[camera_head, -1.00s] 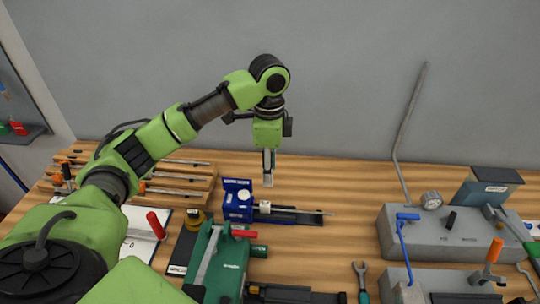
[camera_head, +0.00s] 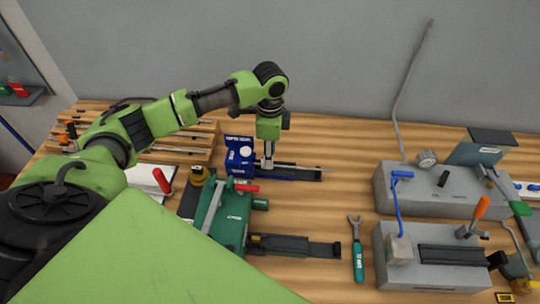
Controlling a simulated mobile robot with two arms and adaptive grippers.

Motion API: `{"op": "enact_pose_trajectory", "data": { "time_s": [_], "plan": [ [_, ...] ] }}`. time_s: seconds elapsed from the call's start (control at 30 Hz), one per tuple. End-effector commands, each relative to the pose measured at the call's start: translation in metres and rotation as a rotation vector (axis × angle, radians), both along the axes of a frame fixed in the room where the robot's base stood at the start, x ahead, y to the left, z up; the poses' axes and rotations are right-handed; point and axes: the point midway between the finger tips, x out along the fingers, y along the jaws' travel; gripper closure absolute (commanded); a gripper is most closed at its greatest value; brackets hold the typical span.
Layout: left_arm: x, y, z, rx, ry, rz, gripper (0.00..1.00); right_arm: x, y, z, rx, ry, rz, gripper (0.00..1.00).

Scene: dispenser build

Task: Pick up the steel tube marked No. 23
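My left gripper (camera_head: 268,160) points straight down over the blue fixture (camera_head: 240,158) near the back of the bench. Its narrow fingers are seen edge-on, at the fixture's dark rail (camera_head: 300,174). A thin steel rod end (camera_head: 326,169) sticks out to the right of this fixture. I cannot tell whether the fingers touch or hold it. Several thin tubes lie in the wooden rack (camera_head: 205,128) at left, partly behind my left arm. No mark No. 23 is readable. My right gripper is not in view.
A green vise-like fixture (camera_head: 233,215) with a red handle stands in front. A teal-handled wrench (camera_head: 358,258) lies on the bench. Two grey blocks (camera_head: 385,185) (camera_head: 385,275) with levers and a gauge (camera_head: 427,159) fill the right. Bare bench shows between them.

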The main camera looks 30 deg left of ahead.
Motion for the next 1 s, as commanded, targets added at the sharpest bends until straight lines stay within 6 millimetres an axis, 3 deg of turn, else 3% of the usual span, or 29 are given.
{"op": "enact_pose_trajectory", "data": {
  "time_s": [0.23, 0.6, 0.73, 1.0],
  "plan": [
    [0.0, 0.0, -0.025, 0.0, 0.001, 0.0, 0.65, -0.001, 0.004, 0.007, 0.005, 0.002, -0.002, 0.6],
    [0.0, 0.0, -0.03, 0.0, 0.0, -0.001, 0.65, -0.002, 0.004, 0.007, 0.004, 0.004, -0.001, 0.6],
    [0.0, 0.0, -0.03, 0.0, 0.0, -0.001, 0.99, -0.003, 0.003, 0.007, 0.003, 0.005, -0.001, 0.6],
    [0.0, -0.001, -0.029, -0.001, 0.0, -0.001, 1.0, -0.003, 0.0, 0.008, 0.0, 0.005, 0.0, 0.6]
  ]
}}
